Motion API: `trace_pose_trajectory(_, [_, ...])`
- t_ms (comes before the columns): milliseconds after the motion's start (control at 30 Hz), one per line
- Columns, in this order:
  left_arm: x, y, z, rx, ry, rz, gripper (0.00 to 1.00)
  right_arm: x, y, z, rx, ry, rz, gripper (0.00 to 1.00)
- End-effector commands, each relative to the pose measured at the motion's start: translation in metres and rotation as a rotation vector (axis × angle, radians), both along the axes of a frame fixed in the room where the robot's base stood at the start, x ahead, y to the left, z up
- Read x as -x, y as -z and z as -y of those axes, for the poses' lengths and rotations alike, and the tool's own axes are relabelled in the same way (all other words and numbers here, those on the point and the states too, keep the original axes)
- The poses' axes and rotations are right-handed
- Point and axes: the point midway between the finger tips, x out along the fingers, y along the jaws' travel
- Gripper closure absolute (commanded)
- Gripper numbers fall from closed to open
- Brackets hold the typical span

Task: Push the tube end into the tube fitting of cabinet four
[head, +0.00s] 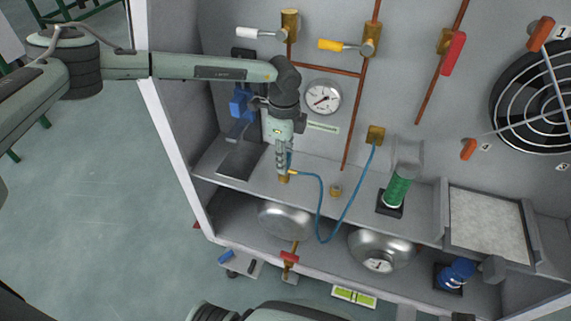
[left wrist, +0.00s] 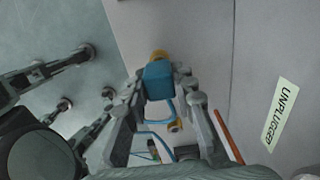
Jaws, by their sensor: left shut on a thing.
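My left gripper (head: 283,172) reaches down over the cabinet's shelf and is shut on the blue tube end (left wrist: 158,82). In the left wrist view, the blue piece sits between my fingers (left wrist: 160,85), with a brass tip or fitting (left wrist: 159,55) beyond it; I cannot tell whether they are joined. The thin blue tube (head: 320,207) hangs in a loop from near my fingertips to a brass block fitting (head: 375,135) on the back wall. A small brass fitting (head: 336,190) stands on the shelf to the right. My right gripper is not in view.
A gauge (head: 322,97) and valves with white (head: 260,33) and yellow (head: 340,45) handles are on the back wall. A green cylinder (head: 397,188) stands on the shelf. Open floor (head: 110,220) lies left of the cabinet.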

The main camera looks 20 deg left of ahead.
Motion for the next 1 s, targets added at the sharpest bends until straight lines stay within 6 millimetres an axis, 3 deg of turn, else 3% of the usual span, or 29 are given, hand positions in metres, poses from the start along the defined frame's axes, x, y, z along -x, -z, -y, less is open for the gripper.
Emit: trace_pose_trajectory(1000, [0.000,-0.022,0.000,0.001,0.000,0.001,1.00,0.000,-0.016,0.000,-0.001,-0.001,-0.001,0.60])
